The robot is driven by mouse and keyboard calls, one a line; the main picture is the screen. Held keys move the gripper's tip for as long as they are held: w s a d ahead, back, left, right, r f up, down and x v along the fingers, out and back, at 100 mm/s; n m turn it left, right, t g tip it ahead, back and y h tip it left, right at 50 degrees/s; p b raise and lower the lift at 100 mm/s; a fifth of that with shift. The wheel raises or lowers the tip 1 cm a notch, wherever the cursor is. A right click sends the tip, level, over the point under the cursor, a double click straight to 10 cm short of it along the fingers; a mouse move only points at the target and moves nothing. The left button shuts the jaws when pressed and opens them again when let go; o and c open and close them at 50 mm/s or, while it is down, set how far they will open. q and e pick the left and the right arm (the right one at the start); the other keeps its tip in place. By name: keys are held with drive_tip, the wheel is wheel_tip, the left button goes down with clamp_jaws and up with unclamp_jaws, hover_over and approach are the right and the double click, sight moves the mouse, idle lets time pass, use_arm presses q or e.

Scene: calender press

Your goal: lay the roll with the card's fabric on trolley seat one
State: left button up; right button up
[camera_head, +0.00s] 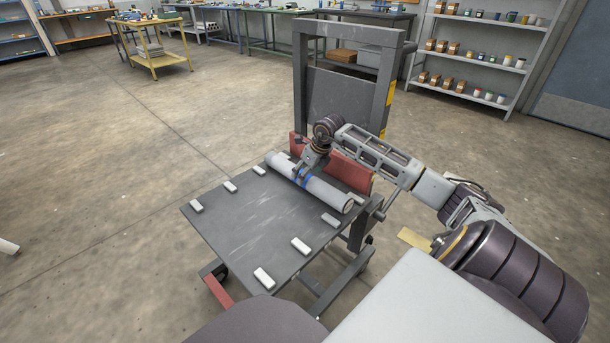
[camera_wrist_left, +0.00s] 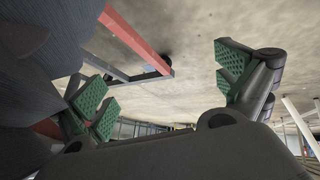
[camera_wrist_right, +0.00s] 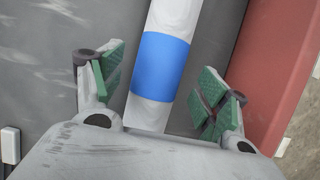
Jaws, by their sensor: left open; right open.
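A pale roll (camera_head: 326,192) with a blue band (camera_head: 306,181) lies along the far edge of the trolley deck (camera_head: 232,222), beside the red back rail (camera_head: 350,164). Its near end lies between two white blocks (camera_head: 331,220) (camera_head: 357,197). No card shows. My right gripper (camera_head: 303,174) is over the roll at the band. In the right wrist view it is open (camera_wrist_right: 162,85), with green pads on either side of the blue band (camera_wrist_right: 160,67) and gaps to the roll. My left gripper (camera_wrist_left: 163,85) is open and empty, and out of the head view.
More white blocks (camera_head: 264,278) line both sides of the deck, with bare deck between them. A grey upright frame (camera_head: 300,80) stands behind the rail. A yellow cart (camera_head: 160,60), benches and a shelf (camera_head: 480,55) stand far back.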

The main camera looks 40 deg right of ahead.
drive_tip(key=p+v, duration=0.1)
drive_tip(key=v, duration=0.5)
drive_tip(key=shift+s+r+p, duration=0.15)
drive_tip(key=shift+r+p, duration=0.15)
drive_tip(key=shift+p, duration=0.1)
use_arm(q)
drive_tip(key=shift+m+g+y, duration=0.3)
drive_tip(key=shift+g, duration=0.1)
drive_tip(key=shift+w+a+r, duration=0.1)
drive_tip(key=shift+a+r, duration=0.15)
drive_tip(key=shift+r, duration=1)
drive_tip(key=shift+w+a+r, duration=0.1)
drive_tip(key=shift+a+r, duration=0.1)
drive_tip(key=shift+r, duration=1.05)
use_arm(e)
drive_tip(key=shift+v, duration=0.85)
use_arm(q)
drive_tip(key=shift+s, duration=0.15)
use_arm(e)
drive_tip(key=shift+f, duration=0.1)
